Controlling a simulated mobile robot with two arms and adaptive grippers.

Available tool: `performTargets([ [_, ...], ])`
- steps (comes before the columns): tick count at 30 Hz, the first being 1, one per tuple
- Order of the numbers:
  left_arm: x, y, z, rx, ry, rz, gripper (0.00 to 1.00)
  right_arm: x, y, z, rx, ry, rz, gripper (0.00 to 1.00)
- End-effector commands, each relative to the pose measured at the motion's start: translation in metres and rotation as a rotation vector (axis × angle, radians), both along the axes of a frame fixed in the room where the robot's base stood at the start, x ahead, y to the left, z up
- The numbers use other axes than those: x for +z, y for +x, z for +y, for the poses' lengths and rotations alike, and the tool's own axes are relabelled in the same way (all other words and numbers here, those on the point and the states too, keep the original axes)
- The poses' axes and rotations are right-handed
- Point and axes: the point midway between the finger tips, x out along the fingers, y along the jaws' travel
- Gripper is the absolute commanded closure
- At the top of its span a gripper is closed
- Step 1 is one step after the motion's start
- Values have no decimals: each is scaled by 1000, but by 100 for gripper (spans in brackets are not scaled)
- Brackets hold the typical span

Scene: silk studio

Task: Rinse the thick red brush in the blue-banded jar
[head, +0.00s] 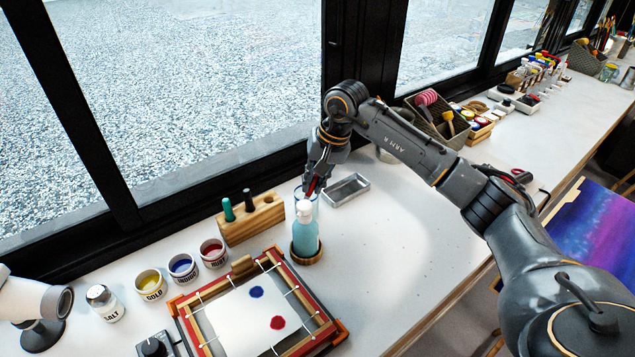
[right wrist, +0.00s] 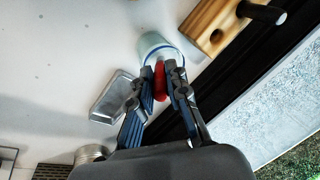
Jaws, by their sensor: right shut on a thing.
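My right gripper (head: 318,178) is shut on the red brush (right wrist: 160,75), whose handle shows between the fingers (right wrist: 161,98) in the right wrist view. The brush is over the mouth of the blue-banded jar (right wrist: 157,44); I cannot tell how deep its tip is inside. In the head view the jar (head: 314,197) is a clear vessel mostly hidden behind a pump bottle and under the gripper. A little of the red brush (head: 312,186) shows there. My left gripper is not in view.
The blue pump bottle (head: 305,236) stands close in front of the jar. A wooden block (head: 250,222) with upright handles is to its left, an empty metal tray (head: 346,190) to its right. Paint jars and a stretched silk frame (head: 322,318) lie nearer.

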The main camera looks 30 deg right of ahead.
Motion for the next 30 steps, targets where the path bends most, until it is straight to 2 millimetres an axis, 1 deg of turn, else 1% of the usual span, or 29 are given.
performTargets([
  [1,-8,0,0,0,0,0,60,-9,-3,-2,-2,-2,3,100],
  [4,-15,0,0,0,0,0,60,-15,-7,-3,-1,-2,1,100],
  [6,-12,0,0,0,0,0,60,-7,-8,-8,-4,-2,0,100],
  [8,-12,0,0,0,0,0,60,-5,-10,-11,-3,-1,1,100],
  [11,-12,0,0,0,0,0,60,0,-5,-16,-3,-1,1,100],
  [17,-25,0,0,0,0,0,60,-14,4,-14,-2,1,1,100],
  [18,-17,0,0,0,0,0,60,-5,4,-14,-1,0,-1,100],
  [30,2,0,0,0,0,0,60,26,1,-12,-2,0,1,100],
])
